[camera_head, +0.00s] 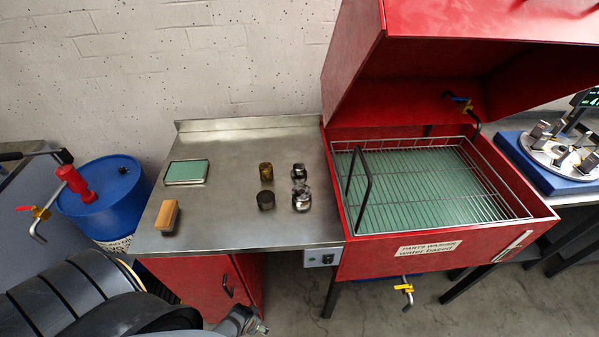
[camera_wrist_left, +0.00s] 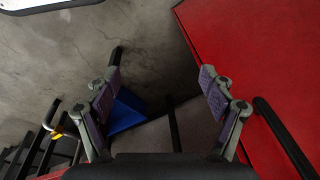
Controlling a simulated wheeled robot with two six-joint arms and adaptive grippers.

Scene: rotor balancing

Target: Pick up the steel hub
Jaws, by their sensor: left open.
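Two shiny, steel-looking round parts stand on the right half of the steel bench in the head view, a rear one (camera_head: 299,171) and a front one (camera_head: 301,197). I cannot tell which of them is the steel hub. A brass-coloured part (camera_head: 266,172) and a dark grey part (camera_head: 265,200) stand just left of them. My left gripper (camera_head: 250,323) is low at the bottom edge, in front of the bench and well apart from these parts. In the left wrist view its fingers (camera_wrist_left: 161,82) are spread and empty. My right gripper is not in view.
The steel bench (camera_head: 225,222) also holds a wooden-backed brush (camera_head: 167,216) and a green-topped pad (camera_head: 186,172). The red parts washer (camera_head: 446,262) with a wire basket (camera_head: 500,190) adjoins on the right. A blue drum (camera_head: 105,205) stands left. A red panel (camera_wrist_left: 260,60) is close beside my left gripper.

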